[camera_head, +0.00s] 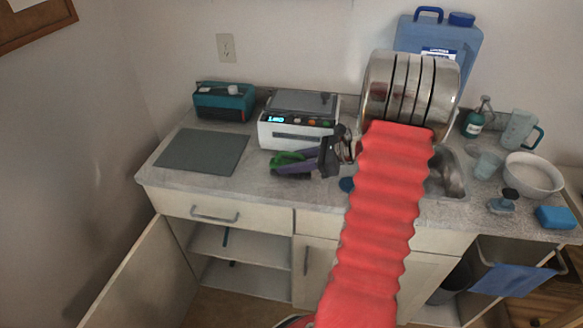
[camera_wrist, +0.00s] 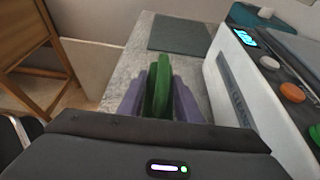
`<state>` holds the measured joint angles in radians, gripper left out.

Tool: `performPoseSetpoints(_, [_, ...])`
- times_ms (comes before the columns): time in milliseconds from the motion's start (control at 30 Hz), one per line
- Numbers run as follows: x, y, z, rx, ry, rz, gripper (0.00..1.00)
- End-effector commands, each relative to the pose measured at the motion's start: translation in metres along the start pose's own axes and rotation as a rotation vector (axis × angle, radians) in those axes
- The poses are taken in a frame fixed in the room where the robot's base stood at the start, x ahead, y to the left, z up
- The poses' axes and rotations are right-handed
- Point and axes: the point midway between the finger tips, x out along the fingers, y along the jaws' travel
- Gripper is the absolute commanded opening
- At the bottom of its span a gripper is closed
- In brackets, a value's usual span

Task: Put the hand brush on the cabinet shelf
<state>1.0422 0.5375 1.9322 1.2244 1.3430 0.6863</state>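In the wrist view the brush (camera_wrist: 158,85) runs lengthwise between the purple fingers of my gripper (camera_wrist: 158,100), with a finger close against each side. My gripper (camera_head: 290,167) appears shut on it. I cannot tell whether the brush touches the counter. The cabinet under the counter stands open at the left, showing its shelf (camera_head: 238,244); the door (camera_head: 145,275) is swung out to the left.
A grey mat (camera_head: 203,152) and a teal box (camera_head: 224,103) are to the left on the counter (camera_head: 170,180). A closed drawer (camera_head: 215,211) is above the cabinet opening. A bowl (camera_head: 533,176) and bottles stand at the right.

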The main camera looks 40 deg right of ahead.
Motion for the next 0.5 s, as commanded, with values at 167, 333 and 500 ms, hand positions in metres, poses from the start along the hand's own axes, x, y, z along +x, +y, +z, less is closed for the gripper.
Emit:
performPoseSetpoints(167, [-0.0001,0.0,-0.0001,0.0,0.0,0.0,0.15])
performPoseSetpoints(333, [-0.0002,-0.0001,0.0001,0.0,0.0,0.0,0.03])
performPoseSetpoints(500, [-0.0003,-0.0001,0.0003,0.0,0.0,0.0,0.03])
